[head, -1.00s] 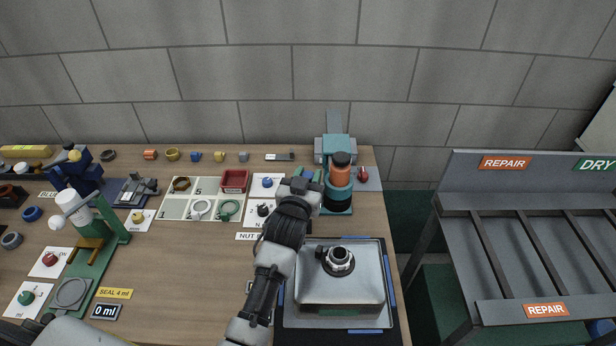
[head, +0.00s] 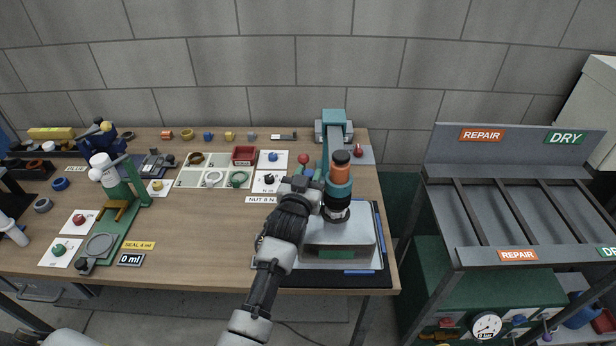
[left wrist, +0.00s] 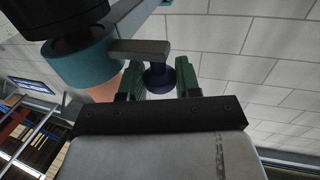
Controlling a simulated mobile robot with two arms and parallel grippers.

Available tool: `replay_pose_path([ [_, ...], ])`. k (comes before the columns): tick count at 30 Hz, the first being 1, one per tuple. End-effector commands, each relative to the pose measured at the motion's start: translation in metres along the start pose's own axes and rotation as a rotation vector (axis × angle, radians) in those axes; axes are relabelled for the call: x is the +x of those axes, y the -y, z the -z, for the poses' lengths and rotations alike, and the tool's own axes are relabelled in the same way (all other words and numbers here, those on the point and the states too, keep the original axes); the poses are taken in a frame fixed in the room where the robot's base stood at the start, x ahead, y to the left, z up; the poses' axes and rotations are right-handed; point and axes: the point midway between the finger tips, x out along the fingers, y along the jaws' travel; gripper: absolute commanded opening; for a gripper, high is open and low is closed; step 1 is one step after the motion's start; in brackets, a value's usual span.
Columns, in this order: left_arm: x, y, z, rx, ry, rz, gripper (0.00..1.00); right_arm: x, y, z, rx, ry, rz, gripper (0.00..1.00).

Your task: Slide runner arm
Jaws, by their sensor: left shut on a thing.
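The runner arm (head: 333,130) is a teal bar reaching forward from a grey post at the back of the table. It carries an upright orange and black tool (head: 340,167) in a teal collar, also in the left wrist view (left wrist: 78,66). The tool stands over the black fitting (head: 336,214) on top of a grey block (head: 345,236); I cannot tell whether they touch. My left gripper (head: 314,180) is at the tool's left side. My right gripper is out of view.
A green stand (head: 118,215) is further left. A grey rack (head: 520,205) with REPAIR and DRY signs stands right, across a gap. The table's middle front is clear.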

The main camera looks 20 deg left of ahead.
Motion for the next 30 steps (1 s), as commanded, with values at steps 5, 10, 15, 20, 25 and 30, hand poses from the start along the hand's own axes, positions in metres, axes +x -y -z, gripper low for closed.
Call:
replay_pose_path([
  [5,-0.001,-0.001,-0.002,-0.002,0.004,-0.001,0.43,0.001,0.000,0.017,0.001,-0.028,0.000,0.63],
  [10,0.000,0.000,-0.001,-0.002,0.002,0.000,0.43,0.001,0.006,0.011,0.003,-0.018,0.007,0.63],
  [15,-0.005,0.000,-0.002,-0.002,0.002,0.000,0.43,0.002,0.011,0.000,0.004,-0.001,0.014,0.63],
  [20,-0.026,0.000,-0.004,-0.002,0.002,0.000,0.43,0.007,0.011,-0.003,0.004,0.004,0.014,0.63],
  [25,-0.060,0.000,-0.004,-0.003,0.003,0.000,0.43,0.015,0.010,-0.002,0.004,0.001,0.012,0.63],
  [30,-0.089,-0.001,-0.004,-0.002,0.003,-0.001,0.43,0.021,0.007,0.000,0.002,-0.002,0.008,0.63],
])
